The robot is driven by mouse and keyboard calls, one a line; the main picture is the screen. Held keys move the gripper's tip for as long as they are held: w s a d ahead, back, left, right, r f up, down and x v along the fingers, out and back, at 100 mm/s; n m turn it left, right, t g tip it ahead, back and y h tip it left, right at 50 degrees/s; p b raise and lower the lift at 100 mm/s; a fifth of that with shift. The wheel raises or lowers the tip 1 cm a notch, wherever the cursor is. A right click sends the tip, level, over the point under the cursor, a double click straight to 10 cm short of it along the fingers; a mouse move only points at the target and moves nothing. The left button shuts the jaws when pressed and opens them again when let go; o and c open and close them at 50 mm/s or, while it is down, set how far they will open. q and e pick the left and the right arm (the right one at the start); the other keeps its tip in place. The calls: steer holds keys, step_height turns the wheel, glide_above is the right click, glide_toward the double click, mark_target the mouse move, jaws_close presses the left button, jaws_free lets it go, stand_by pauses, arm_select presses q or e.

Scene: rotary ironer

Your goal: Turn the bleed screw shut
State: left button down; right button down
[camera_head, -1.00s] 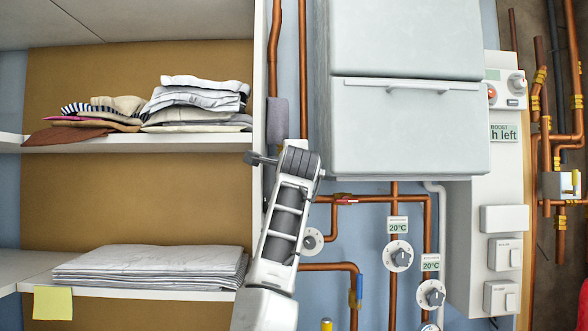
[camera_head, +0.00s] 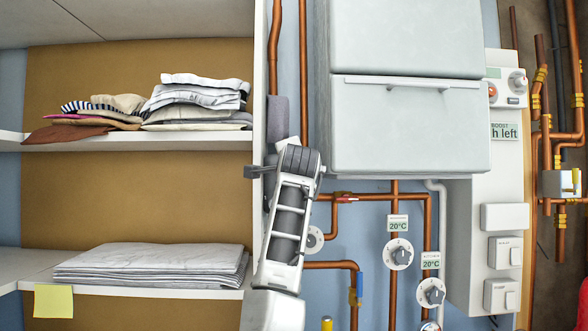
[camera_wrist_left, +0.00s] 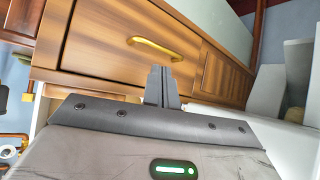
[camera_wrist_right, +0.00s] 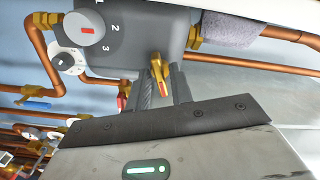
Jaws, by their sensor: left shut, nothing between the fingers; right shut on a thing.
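In the right wrist view, my right gripper (camera_wrist_right: 164,90) is shut on a small brass piece with a red mark, which looks like the bleed screw (camera_wrist_right: 157,66). It sticks out from a dark grey housing (camera_wrist_right: 130,40) and its lower end is between the fingers. The housing carries a round knob (camera_wrist_right: 84,35) with a red mark beside the numbers 1, 2 and 3. My left gripper (camera_wrist_left: 161,75) is shut and empty in front of a wooden drawer. Neither gripper's fingertips can be made out in the head view, where a pale arm link of mine covers part of the pipework.
Copper pipes (camera_wrist_right: 48,65) and a white dial (camera_wrist_right: 68,61) lie close to the right gripper. A grey sleeve (camera_wrist_right: 230,28) wraps a pipe beside the housing. The head view shows a shelf (camera_head: 140,140) with folded cloths at left and a pale cabinet (camera_head: 405,125) at right.

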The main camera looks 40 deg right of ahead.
steer(key=n, duration=1.3)
steer(key=shift+n, duration=0.4)
stand_by(0.4)
steer(key=c, duration=1.5)
jaws_free()
